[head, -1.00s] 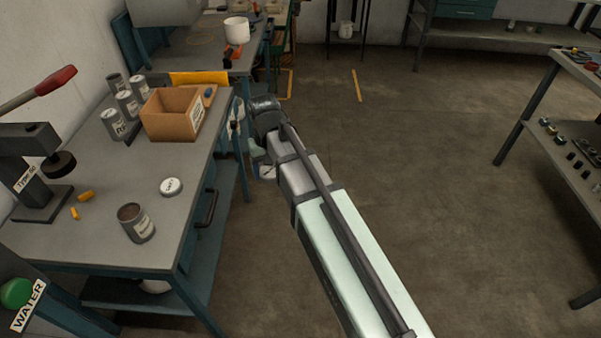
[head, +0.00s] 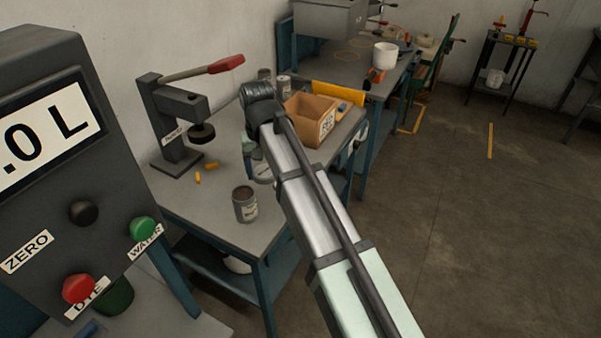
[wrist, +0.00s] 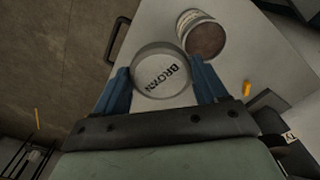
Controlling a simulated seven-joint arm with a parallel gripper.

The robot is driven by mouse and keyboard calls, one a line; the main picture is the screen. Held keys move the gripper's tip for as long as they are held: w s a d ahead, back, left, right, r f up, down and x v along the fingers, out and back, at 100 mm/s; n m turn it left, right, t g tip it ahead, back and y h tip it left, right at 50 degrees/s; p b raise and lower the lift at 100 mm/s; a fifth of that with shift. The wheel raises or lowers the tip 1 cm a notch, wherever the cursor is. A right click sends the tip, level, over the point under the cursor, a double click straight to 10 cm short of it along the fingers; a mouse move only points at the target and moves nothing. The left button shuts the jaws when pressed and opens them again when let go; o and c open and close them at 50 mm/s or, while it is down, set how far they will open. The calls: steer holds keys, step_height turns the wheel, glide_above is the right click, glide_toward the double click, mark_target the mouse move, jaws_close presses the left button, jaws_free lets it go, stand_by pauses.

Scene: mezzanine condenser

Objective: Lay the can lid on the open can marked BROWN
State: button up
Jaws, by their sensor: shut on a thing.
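The can lid (wrist: 160,72), a pale round disc with a raised rim and the word BROWN on it, is between the blue fingers of my gripper (wrist: 161,82) in the wrist view. My gripper is shut on it. An open grey can (head: 245,204) with brown contents stands upright near the front of the bench; its label is too small to read. It also shows in the wrist view (wrist: 203,38), apart from the lid, above and to its right.
A cardboard box (head: 313,119) stands farther back on the bench (head: 200,206), with other cans (head: 284,85) behind it. A press with a red handle (head: 181,135) and yellow pieces (head: 211,166) are left of my arm. A dispenser panel (head: 60,170) stands at the front left.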

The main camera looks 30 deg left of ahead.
step_height(320, 180, up, 2)
glide_above(243, 194)
steer(key=shift+r+n, duration=0.1)
steer(key=shift+n, duration=0.3)
steer(key=shift+f, duration=3.3)
steer(key=o, duration=1.1)
